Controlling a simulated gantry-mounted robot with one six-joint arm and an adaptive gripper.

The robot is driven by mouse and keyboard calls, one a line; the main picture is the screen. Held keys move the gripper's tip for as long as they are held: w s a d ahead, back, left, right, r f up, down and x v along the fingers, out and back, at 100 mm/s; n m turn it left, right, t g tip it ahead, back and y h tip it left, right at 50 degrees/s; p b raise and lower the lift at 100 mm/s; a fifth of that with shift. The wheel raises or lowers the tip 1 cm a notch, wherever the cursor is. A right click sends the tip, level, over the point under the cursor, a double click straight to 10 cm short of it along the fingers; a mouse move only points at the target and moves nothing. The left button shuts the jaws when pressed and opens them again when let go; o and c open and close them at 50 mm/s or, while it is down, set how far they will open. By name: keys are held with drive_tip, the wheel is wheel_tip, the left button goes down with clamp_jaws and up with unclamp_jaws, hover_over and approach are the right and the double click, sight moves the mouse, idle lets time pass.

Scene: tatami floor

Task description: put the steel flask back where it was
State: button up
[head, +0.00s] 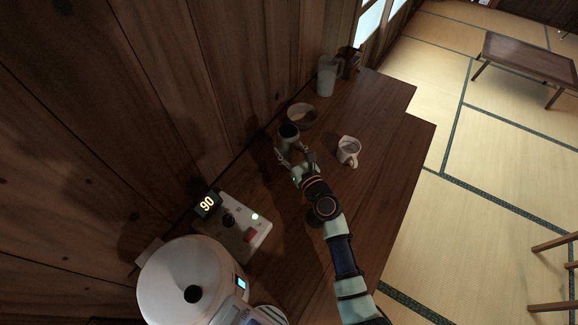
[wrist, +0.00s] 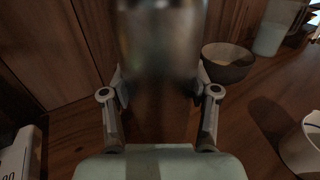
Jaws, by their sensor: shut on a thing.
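The steel flask (head: 289,135) is a grey cylinder with a dark top, over the wooden counter in the head view. In the wrist view the flask (wrist: 160,60) stands upright between the fingers and fills the upper middle. My gripper (head: 291,157) is shut on the flask, one finger on each side. In the wrist view the fingertips of my gripper (wrist: 160,88) press against its sides. I cannot tell whether its base touches the counter.
A bowl (head: 302,115) stands just behind the flask. A white mug (head: 348,151) is to the right. A pitcher (head: 327,76) and a brown container (head: 349,62) stand at the far end. A control box (head: 236,225) reading 90 and a white round appliance (head: 180,275) are nearer.

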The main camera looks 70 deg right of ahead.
sight(293, 163)
wheel_tip(293, 163, down, 5)
drive_tip(key=b, duration=0.3)
drive_tip(key=shift+r+b, duration=0.15)
drive_tip(key=shift+b, duration=0.25)
drive_tip(key=shift+r, duration=0.25)
drive_tip(key=shift+f, duration=0.25)
drive_tip(key=o, duration=1.4)
drive_tip(key=shift+r, duration=0.15)
drive_tip(key=shift+s+a+r+p, duration=0.1)
drive_tip(key=shift+r+p, duration=0.05)
drive_tip(key=shift+p, duration=0.25)
drive_tip(key=p+v, duration=0.1)
drive_tip(key=v, duration=1)
drive_tip(key=shift+s+a+p, duration=0.3)
drive_tip(key=shift+p, duration=0.1)
